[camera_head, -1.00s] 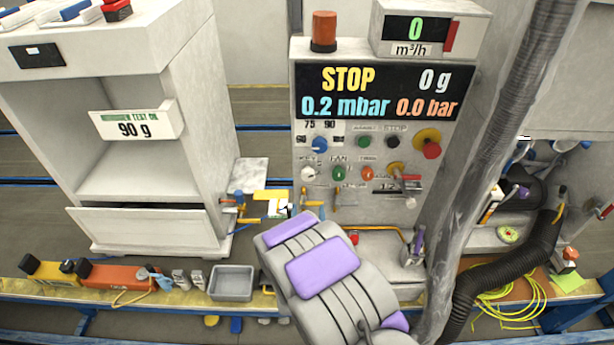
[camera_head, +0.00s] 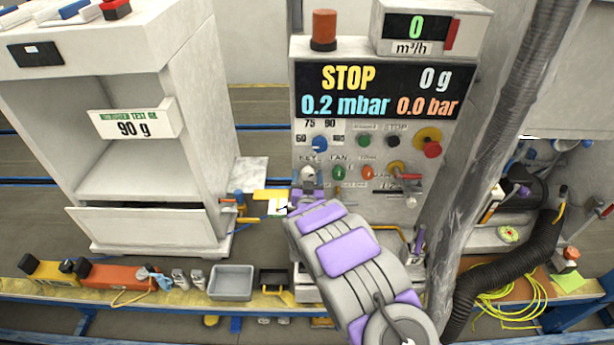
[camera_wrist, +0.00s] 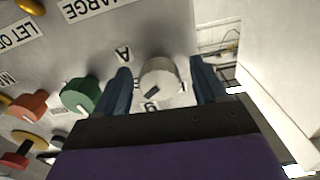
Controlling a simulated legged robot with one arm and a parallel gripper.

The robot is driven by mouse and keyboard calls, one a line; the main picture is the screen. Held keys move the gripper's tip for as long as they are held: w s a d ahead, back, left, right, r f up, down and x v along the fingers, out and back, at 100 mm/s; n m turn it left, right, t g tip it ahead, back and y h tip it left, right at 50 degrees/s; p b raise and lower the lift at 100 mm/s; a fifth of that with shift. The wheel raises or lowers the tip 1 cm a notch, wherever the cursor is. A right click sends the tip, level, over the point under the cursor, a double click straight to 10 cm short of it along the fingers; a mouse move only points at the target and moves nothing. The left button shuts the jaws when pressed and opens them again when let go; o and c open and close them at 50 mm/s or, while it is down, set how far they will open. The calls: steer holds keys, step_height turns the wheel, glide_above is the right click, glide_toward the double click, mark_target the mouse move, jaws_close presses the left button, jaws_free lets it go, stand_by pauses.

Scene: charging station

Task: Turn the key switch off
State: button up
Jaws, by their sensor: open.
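The key switch is a round pale grey knob (camera_head: 308,172) at the lower left of the control panel (camera_head: 345,203), under a small label that seems to read KEY. In the wrist view the knob (camera_wrist: 160,78) has a dark slanted mark on its face. My gripper (camera_wrist: 161,70) is open, with one dark finger on each side of the knob. I cannot tell whether either finger touches it. In the head view my gripper (camera_head: 308,187) is just at the knob and covers part of the panel below it.
A green knob (camera_wrist: 80,95) sits close beside my left finger in the wrist view, with an orange knob (camera_wrist: 27,106) beyond. A blue knob (camera_head: 320,142) is above the key switch. The display (camera_head: 378,92) reads STOP. A thick grey pipe (camera_head: 500,130) stands to the right.

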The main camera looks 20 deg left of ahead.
steer(key=shift+w+a, duration=0.1)
steer(key=shift+w, duration=0.35)
steer(key=shift+c, duration=0.3)
steer(key=c, duration=0.9)
